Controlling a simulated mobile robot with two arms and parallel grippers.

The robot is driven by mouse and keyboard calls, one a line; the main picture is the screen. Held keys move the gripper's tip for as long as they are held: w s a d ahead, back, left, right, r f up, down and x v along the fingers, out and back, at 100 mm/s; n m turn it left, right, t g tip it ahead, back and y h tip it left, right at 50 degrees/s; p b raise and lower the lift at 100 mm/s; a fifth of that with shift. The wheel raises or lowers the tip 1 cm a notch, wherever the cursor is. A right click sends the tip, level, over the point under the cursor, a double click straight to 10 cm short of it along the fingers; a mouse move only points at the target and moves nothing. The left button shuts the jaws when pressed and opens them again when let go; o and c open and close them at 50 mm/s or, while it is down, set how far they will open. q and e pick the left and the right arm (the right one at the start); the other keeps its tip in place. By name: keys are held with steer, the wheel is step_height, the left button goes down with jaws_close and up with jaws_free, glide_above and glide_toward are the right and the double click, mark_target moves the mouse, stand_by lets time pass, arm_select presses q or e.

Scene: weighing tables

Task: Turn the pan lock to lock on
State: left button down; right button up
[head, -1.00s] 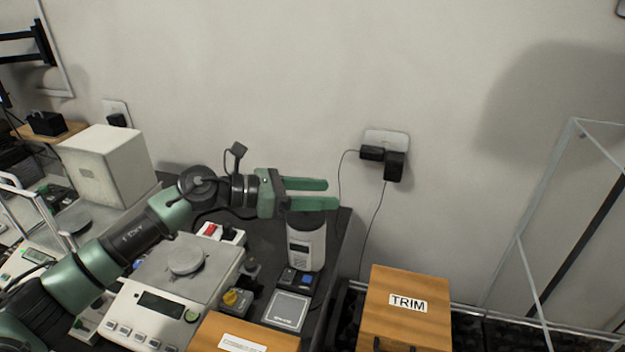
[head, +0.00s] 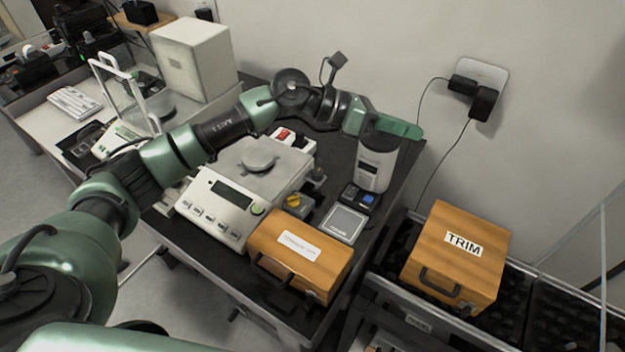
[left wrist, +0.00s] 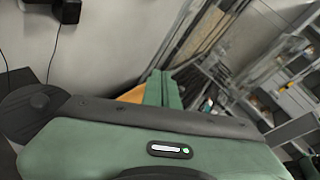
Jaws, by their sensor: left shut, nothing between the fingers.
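A white balance (head: 240,195) with a metal pan (head: 258,158) stands on the dark table. At its right front corner sits a small grey box with a yellow knob (head: 294,201), which looks like the pan lock; its marking is too small to read. My right gripper is not in view.
A wooden case (head: 298,255) lies in front of the yellow knob. A flat grey plate (head: 344,224) and a small box with a blue button (head: 368,199) are to the right. A box with a red switch (head: 284,134) is behind the balance. A wooden TRIM box (head: 458,262) stands further right.

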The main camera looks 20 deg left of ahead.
arm_select(q)
steer(key=s+f+n+g+y, duration=0.3)
steer(key=s+f, duration=0.2)
steer(key=f, duration=0.1)
steer(key=n+y+p, duration=0.3)
steer(key=n+y, duration=1)
steer(key=n, duration=0.5)
glide_toward(299, 204)
steer(key=s+d+r, duration=0.3)
steer(key=s+d, duration=0.1)
steer(key=f+p, duration=0.1)
steer(key=f, duration=0.1)
steer(key=w+a+f, duration=0.1)
steer(key=f, duration=0.2)
steer(key=f+p, duration=0.1)
steer(key=f, duration=0.2)
steer(key=shift+w+a+p, duration=0.25)
steer(key=shift+a+p, duration=0.05)
steer(key=shift+p, duration=0.05)
steer(key=shift+w+a+f+p, duration=0.15)
steer(key=shift+w+a+p, duration=0.25)
steer(key=shift+w+a, duration=0.2)
steer(key=shift+w+a+f+p, duration=0.15)
steer(key=shift+w+a+p, duration=0.25)
steer(key=shift+w+a, duration=0.35)
steer(key=shift+a, duration=0.2)
steer(key=shift+f, duration=0.1)
steer(key=shift+w, duration=0.1)
